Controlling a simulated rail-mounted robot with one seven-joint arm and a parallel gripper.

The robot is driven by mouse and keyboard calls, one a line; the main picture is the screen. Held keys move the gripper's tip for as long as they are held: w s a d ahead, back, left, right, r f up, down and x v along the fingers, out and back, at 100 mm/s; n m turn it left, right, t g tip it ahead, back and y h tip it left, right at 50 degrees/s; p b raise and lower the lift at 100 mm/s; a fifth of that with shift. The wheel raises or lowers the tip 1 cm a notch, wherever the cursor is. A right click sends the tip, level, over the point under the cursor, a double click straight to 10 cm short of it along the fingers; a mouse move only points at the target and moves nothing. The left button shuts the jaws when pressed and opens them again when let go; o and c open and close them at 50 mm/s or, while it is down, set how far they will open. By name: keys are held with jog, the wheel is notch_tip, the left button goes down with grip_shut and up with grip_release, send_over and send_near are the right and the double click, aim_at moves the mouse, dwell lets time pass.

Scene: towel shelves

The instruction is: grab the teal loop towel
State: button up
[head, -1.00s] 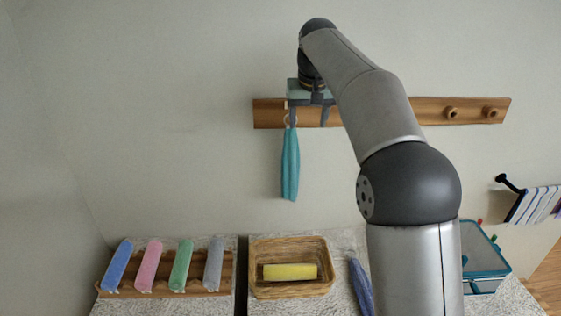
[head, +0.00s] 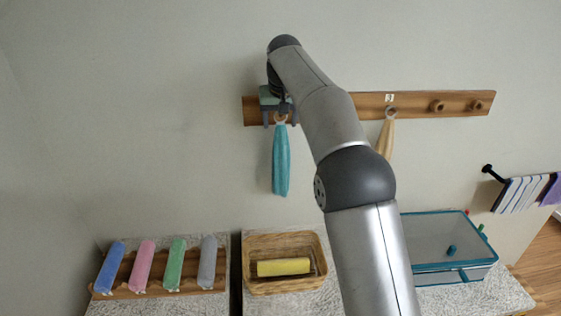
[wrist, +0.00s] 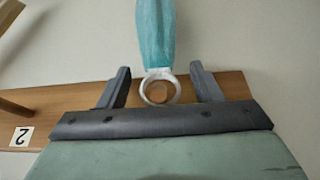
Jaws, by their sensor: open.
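The teal loop towel (head: 281,160) hangs by a pale ring from a peg on the wooden wall rail (head: 350,104). In the wrist view the towel (wrist: 155,35) runs up from its white ring (wrist: 160,88), which sits around the round peg end. My gripper (head: 281,121) is at the rail, just at the towel's top. In the wrist view my gripper (wrist: 160,78) is open, one finger on each side of the ring, with gaps on both sides. Neither finger visibly touches the ring or towel.
A beige towel (head: 386,138) hangs further right on the rail, beside bare pegs (head: 437,106). Below are a rack of rolled towels (head: 190,287), a basket with a yellow roll (head: 285,267) and a teal-edged bin (head: 450,265).

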jog(key=shift+w+f, duration=0.1)
jog(key=shift+f, duration=0.2)
grip_shut()
jog(key=shift+r, duration=0.2)
